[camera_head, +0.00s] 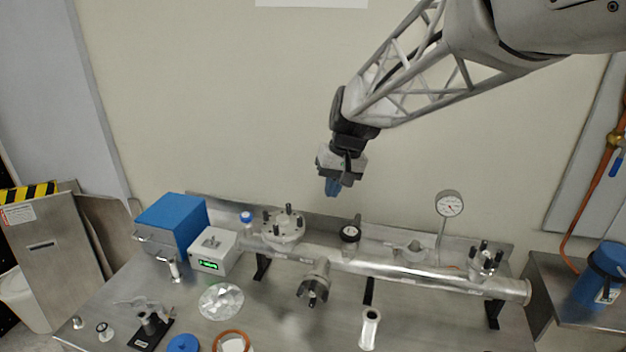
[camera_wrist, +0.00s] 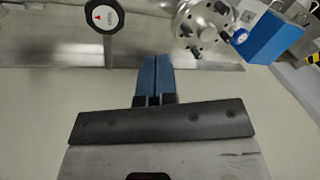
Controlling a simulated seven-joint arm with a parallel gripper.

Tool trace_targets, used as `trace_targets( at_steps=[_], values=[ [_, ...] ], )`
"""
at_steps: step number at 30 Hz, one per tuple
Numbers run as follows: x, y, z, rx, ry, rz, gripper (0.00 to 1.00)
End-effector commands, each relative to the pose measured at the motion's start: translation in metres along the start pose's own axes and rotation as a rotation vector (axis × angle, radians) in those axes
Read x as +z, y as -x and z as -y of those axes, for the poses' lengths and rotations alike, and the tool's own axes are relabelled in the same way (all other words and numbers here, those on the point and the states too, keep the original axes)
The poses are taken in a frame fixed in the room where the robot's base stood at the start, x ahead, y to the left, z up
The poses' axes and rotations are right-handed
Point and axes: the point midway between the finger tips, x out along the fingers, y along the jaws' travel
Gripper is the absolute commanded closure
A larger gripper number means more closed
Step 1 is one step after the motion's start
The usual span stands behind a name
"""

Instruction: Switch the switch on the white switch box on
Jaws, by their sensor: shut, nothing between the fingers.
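The white switch box (camera_head: 214,250) stands on the metal table at the left, beside a blue box. A green lit display shows on its front, and a small metal switch (camera_head: 211,241) sits on its top; its exact position is too small to tell. My gripper (camera_head: 332,188) is high above the table, to the right of the switch box and above the metal pipe, pointing down. In the wrist view my gripper's blue fingers (camera_wrist: 155,62) are together with nothing between them. I cannot make out the switch box clearly in the wrist view.
The blue box (camera_head: 172,224) stands left of the switch box. A long metal pipe (camera_head: 395,272) with flanges, a black knob (camera_head: 350,233) and a round gauge (camera_head: 449,204) run to the right. Foil (camera_head: 221,301) and small parts lie in front. The air above the table is clear.

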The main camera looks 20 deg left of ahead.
Motion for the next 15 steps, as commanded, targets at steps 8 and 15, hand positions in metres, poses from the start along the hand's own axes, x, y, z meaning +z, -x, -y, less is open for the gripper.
trace_targets(
  at_steps=[8, 15],
  values=[
    [-0.049, -0.038, 0.047, -0.039, 0.064, 0.04, 1.0],
    [-0.085, -0.072, 0.09, -0.072, 0.116, 0.07, 1.0]
  ],
)
